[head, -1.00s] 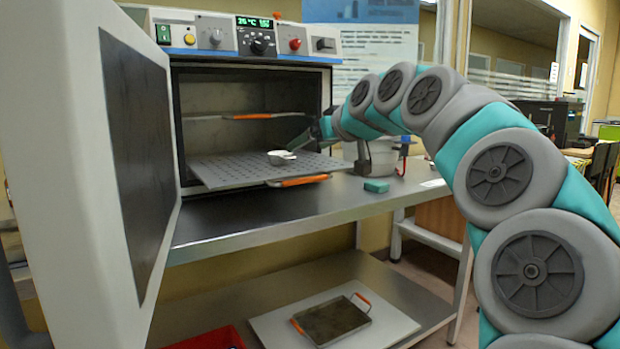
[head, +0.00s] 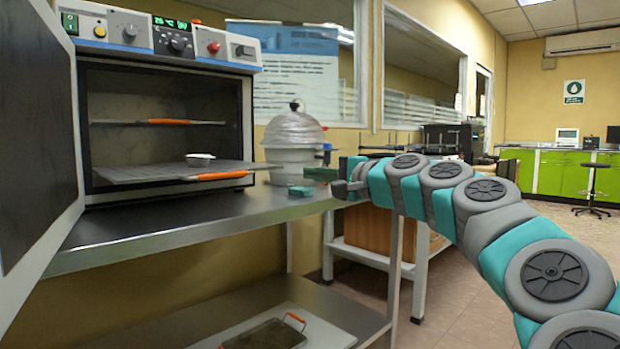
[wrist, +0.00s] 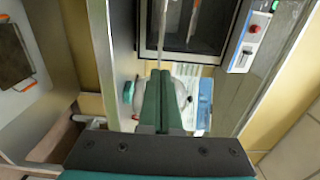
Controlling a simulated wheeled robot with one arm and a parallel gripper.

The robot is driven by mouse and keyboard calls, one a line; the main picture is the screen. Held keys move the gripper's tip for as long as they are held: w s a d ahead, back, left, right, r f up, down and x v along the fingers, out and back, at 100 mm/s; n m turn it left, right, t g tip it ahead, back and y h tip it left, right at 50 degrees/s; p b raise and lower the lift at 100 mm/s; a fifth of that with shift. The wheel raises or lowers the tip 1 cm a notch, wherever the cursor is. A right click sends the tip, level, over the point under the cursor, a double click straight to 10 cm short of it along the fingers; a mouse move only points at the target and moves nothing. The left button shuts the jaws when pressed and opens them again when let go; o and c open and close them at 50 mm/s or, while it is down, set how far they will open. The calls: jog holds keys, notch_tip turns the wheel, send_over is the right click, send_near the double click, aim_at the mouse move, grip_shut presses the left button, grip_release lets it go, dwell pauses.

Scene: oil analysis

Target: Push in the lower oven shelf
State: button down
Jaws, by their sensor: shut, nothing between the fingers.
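The oven (head: 244,110) stands open on the metal bench, its door (head: 40,130) swung out at the left. The lower oven shelf (head: 150,170) is a perforated grey plate with an orange handle (head: 222,176) at its front edge; it sticks out a little at the oven mouth. A small white dish (head: 200,159) sits on it. The upper shelf (head: 165,121) also has an orange handle.
A white covered vessel (head: 294,145) and a green block (head: 301,191) stand on the bench between the oven and my gripper. A tray with orange handles (head: 265,335) lies on the lower bench level. The bench front (head: 180,220) is clear.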

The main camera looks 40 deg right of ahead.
aim_at(271, 168)
jog(key=shift+w+a+b, duration=0.15)
jog(key=shift+w+b, duration=0.15)
jog(key=shift+w, duration=2.55)
jog(key=shift+w+a+b, duration=0.1)
jog(key=shift+w+b, duration=0.15)
jog(key=shift+w, duration=2.6)
jog(key=shift+w, duration=0.1)
